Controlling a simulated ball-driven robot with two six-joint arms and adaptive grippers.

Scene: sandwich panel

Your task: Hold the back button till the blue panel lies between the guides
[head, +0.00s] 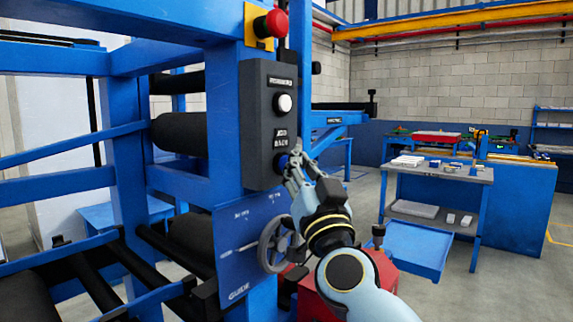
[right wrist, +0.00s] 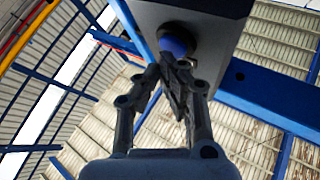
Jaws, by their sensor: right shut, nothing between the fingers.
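The grey control box (head: 268,125) on the blue machine frame has a white button (head: 283,103) above and a blue button (head: 283,160) below, under the label "JOG BACK". My right gripper (head: 293,165) is shut and empty, its fingertips at the blue button. In the right wrist view, the fingertips (right wrist: 174,66) meet or overlap the lower edge of the blue button (right wrist: 176,45); I cannot tell whether it is pressed in. I cannot make out the blue panel or whether anything lies between the guides. My left gripper is not in view.
A red emergency stop (head: 272,23) sits above the box. A plate (head: 245,225) marked "GUIDE" with a handwheel (head: 273,245) is below it, close to my right arm. Black rollers (head: 180,132) are at left. A workbench (head: 440,172) stands at right, with open floor nearby.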

